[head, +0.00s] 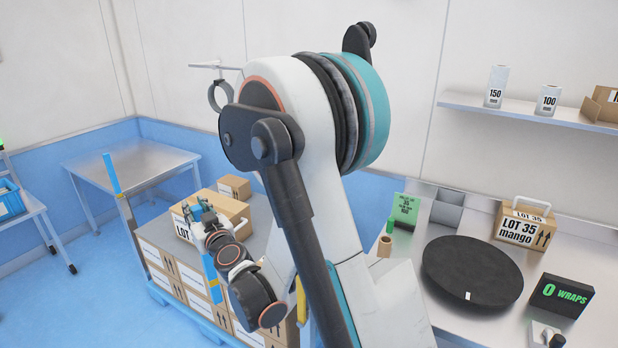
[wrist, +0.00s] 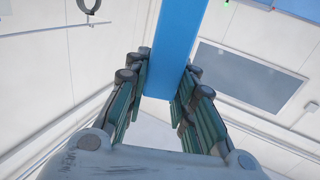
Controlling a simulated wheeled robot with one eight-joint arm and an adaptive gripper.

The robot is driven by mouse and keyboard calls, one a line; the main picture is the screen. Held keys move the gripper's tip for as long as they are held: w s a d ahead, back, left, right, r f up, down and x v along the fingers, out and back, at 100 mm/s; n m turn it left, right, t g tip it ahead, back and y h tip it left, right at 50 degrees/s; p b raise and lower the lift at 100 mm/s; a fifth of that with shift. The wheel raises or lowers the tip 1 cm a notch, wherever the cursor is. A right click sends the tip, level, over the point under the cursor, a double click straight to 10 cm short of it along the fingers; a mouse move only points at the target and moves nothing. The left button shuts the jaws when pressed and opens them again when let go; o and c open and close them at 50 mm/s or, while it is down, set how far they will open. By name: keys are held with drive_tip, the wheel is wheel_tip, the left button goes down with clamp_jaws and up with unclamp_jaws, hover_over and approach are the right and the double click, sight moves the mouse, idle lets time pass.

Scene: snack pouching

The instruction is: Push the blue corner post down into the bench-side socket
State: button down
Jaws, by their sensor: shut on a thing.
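A blue corner post (head: 211,280) stands roughly upright at my gripper (head: 207,218), by the near-left side of the stacked boxes. In the wrist view the blue post (wrist: 174,45) runs between the two finger pads of my gripper (wrist: 162,80), which is shut on it. Its lower end in the head view is close to the boxes. The bench-side socket is not visible; my arm covers much of that side.
Cartons (head: 186,276) are stacked on a blue pallet (head: 190,316), with a loose carton (head: 236,186) on top. The bench (head: 400,262) at right holds a black turntable (head: 470,270) and a mango carton (head: 522,225). A steel table (head: 130,165) stands behind left.

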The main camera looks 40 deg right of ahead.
wheel_tip(320, 180, up, 6)
drive_tip(key=p, duration=0.4)
drive_tip(key=shift+f, duration=0.2)
drive_tip(key=shift+w+f, duration=0.15)
drive_tip(key=shift+f, duration=0.25)
